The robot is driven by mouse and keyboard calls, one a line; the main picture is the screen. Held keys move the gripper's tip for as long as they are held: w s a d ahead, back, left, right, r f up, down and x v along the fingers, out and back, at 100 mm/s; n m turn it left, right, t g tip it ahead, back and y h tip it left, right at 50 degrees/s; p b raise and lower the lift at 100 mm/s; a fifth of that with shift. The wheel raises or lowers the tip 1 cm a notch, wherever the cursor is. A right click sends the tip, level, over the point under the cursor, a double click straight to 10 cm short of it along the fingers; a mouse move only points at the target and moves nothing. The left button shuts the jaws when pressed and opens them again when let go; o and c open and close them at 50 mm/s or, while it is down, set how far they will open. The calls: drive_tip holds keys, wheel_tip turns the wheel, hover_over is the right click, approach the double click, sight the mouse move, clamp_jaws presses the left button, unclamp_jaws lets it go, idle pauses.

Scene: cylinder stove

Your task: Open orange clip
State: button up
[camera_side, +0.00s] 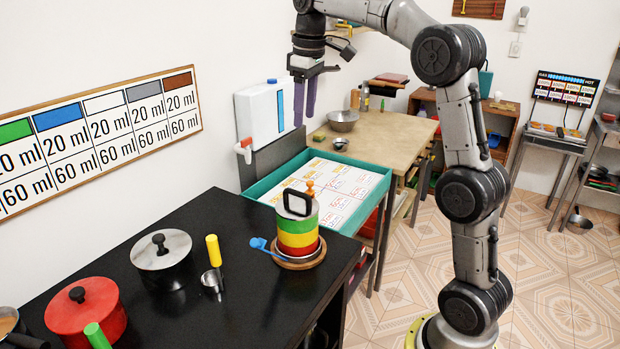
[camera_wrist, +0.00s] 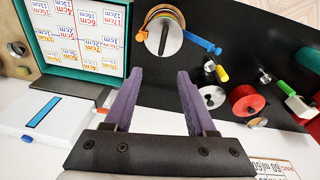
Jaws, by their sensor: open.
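A striped cylinder (camera_side: 297,240) in green, yellow and red stands on a round wooden base at the right end of the black counter. It has a pale lid with a black handle (camera_side: 297,202). The orange clip (camera_side: 310,187) shows as a small knob behind the lid; in the wrist view a small orange part (camera_wrist: 141,36) shows at the cylinder's left edge.
A silver-lidded pot (camera_side: 162,256), a red pot (camera_side: 85,308) and a yellow-handled ladle (camera_side: 213,259) stand on the counter to the left. A white tank (camera_side: 264,113) with a red tap stands near my gripper. A teal-edged tray (camera_side: 262,196) lies behind the cylinder.

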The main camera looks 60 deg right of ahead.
drive_tip(key=m+g, duration=0.1)
hover_over(310, 181)
wheel_tip(310, 181, down, 7)
drive_tip(key=shift+y, duration=0.3)
wheel_tip(310, 181, down, 14)
drive_tip(key=shift+a+r, duration=0.1)
drive_tip(key=shift+r, duration=0.05)
clamp_jaws()
drive_tip(key=shift+r, duration=0.1)
idle(0.9)
